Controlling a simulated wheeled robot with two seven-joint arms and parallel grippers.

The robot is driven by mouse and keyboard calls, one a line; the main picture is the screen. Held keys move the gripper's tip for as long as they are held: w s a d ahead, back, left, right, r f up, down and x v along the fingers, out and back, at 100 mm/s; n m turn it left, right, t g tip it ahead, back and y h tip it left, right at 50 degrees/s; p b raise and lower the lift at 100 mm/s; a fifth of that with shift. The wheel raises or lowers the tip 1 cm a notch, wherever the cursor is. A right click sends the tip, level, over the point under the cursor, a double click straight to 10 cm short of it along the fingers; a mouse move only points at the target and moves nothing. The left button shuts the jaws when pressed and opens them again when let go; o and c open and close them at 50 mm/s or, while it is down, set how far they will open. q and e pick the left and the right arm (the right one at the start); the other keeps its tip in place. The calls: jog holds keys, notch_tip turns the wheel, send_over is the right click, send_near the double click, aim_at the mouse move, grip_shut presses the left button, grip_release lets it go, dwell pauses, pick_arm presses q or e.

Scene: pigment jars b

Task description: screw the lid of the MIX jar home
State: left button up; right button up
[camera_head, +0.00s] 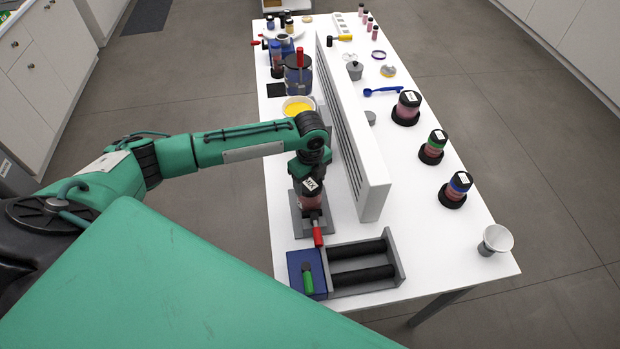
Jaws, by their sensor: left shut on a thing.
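The MIX jar (309,201) stands upright in a grey holder (296,222) on the near left part of the white table. Its body looks dark pink. A red handle (317,236) sticks out at the front of the holder. The dark lid (310,185) with a white label is on top of the jar. My left gripper (308,172) comes down from above and is shut on the lid. The fingers hide part of the lid, and I cannot tell how far it is seated. My right gripper is out of view.
A tall white slotted panel (354,135) stands just right of the jar. In front are a grey roller frame (397,258) and a blue block (297,270) with a green handle. Several dark-lidded jars (433,148) and a cup (496,239) stand at right. A yellow-filled bowl (297,105) is behind.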

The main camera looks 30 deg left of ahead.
pick_arm(q)
jog(key=shift+f, duration=0.55)
